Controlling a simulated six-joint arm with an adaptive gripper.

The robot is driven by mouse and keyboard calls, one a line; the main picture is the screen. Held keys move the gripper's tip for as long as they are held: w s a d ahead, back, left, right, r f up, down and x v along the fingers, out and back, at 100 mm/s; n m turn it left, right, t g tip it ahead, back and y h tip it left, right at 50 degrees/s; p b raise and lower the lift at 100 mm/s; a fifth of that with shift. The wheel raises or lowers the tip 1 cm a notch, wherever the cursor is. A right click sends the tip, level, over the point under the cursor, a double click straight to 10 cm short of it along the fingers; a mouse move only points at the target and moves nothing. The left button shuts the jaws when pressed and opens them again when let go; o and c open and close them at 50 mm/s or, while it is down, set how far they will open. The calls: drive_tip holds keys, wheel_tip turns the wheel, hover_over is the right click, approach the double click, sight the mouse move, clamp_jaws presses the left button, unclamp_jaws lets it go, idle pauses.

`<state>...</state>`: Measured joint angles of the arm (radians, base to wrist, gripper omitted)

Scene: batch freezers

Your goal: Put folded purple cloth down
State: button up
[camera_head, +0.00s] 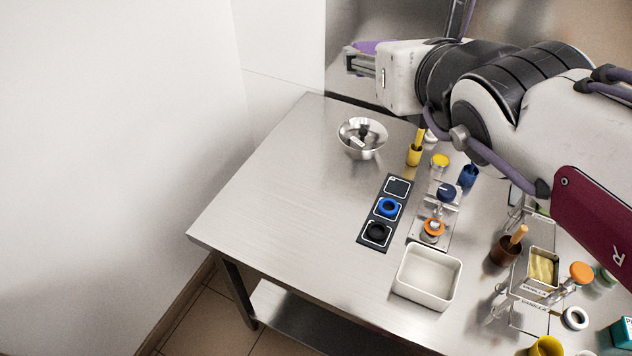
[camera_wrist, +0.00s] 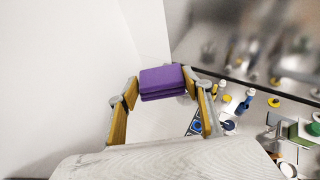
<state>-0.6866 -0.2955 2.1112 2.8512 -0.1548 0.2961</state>
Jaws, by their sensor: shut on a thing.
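The folded purple cloth (camera_wrist: 163,83) is between the two fingertips of my gripper (camera_wrist: 163,92) in the wrist view. It is a neat layered block, and the gripper is shut on it. In the head view, my gripper (camera_head: 354,57) is high at the top, above the back of the steel table (camera_head: 285,190). Only a strip of the purple cloth (camera_head: 368,46) shows there, behind the gripper's fingers. The cloth is held clear of the table.
A metal bowl (camera_head: 362,138) stands near the table's back edge. A dark mat (camera_head: 370,236) with blue and black rings lies mid-table, and a white bin (camera_head: 427,276) stands in front. Bottles and holders crowd the right. The table's left part is bare. A white wall (camera_head: 120,120) borders it.

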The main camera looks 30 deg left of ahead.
drive_tip(key=s+a, duration=0.1)
drive_tip(key=s, duration=0.1)
drive_tip(key=m+t+h, duration=0.2)
drive_tip(key=m+h, duration=1)
drive_tip(key=h, duration=0.1)
hover_over(307, 192)
wheel_tip(307, 192, down, 37)
drive_tip(key=shift+r, duration=0.2)
idle(0.6)
drive_tip(key=shift+f, duration=0.1)
drive_tip(key=shift+f, duration=3)
drive_tip(key=shift+f, duration=1.9)
